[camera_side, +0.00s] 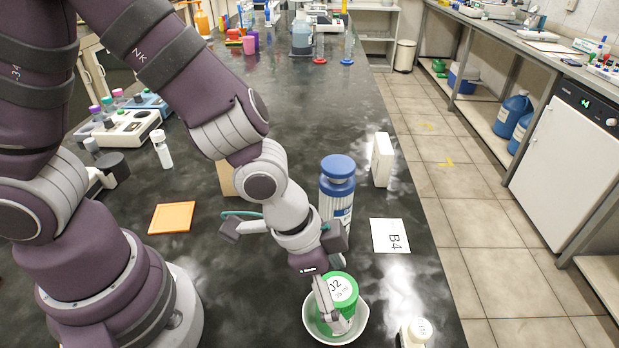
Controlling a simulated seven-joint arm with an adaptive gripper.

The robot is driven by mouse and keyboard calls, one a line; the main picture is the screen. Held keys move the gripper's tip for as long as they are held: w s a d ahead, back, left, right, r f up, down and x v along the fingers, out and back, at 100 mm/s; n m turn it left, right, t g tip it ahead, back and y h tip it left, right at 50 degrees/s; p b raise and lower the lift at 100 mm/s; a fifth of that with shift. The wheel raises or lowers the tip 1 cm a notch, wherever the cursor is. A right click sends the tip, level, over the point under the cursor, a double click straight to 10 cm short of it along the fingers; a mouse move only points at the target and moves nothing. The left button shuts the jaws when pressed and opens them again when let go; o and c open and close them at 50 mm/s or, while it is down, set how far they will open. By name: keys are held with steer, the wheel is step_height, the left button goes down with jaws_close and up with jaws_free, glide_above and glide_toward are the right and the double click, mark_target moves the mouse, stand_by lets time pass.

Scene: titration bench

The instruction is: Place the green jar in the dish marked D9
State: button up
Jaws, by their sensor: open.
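The green jar (349,283) has a white round lid label with dark writing, perhaps "02". No D9 mark can be read on the dish. My gripper (337,309) is low at the jar, with one grey finger in front of its near left side. The other finger is mostly hidden, so I cannot tell whether either finger touches the jar. My gripper is open.
A blue-capped bottle (338,190) stands just behind my gripper. A card marked B4 (390,236) lies to the right, with a white box (382,160) behind it. A small white-capped bottle (416,331) stands right of the dish. An orange plate (172,218) lies left.

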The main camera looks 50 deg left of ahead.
steer(key=v, duration=1.2)
steer(key=a+r+n+t+y, duration=0.2)
steer(key=a+r+n+y, duration=0.1)
steer(key=a+n, duration=0.6)
steer(key=a, duration=0.4)
steer(key=shift+s+r, duration=0.2)
steer(key=shift+s, duration=0.2)
